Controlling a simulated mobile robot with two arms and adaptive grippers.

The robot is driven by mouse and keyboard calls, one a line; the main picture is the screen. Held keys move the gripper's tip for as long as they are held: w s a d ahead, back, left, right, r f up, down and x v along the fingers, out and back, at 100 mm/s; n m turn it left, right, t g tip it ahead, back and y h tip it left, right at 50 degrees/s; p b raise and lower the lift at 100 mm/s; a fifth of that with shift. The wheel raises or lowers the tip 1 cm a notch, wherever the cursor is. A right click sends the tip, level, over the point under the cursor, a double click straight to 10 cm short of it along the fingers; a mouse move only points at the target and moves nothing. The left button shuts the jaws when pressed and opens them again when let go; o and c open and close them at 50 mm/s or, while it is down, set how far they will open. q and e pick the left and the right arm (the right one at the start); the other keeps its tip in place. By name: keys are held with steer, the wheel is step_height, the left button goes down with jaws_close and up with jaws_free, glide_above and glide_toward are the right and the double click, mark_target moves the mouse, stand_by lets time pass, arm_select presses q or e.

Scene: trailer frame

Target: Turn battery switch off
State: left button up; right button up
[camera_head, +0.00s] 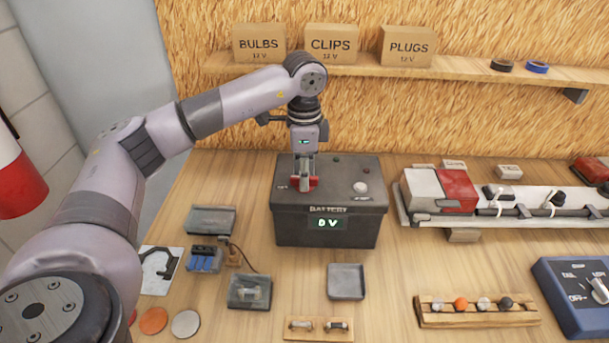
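The dark grey battery box (332,210) stands on the wooden bench in the middle of the head view. Its front carries the word BATTERY and a small green display (328,223) that seems to read 0 V. A red battery switch (313,184) sits on the left part of its top. My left gripper (304,183) points straight down at the switch, with its fingertips at the red handle. The fingers hide much of the handle, so its exact angle and whether they are closed on it cannot be told. My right gripper is not in view.
A pale round knob (360,187) sits on the box top, right of the switch. Small trays and a fuse rack (319,328) lie in front. A light board (500,201) and blue meter (577,295) are at right. Cardboard boxes stand on the shelf (450,71) behind.

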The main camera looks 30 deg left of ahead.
arm_select(q)
steer(key=shift+o, duration=0.5)
steer(key=shift+r, duration=0.1)
steer(key=shift+r+p, duration=2.25)
steer(key=shift+r, duration=0.7)
steer(key=shift+f, duration=0.1)
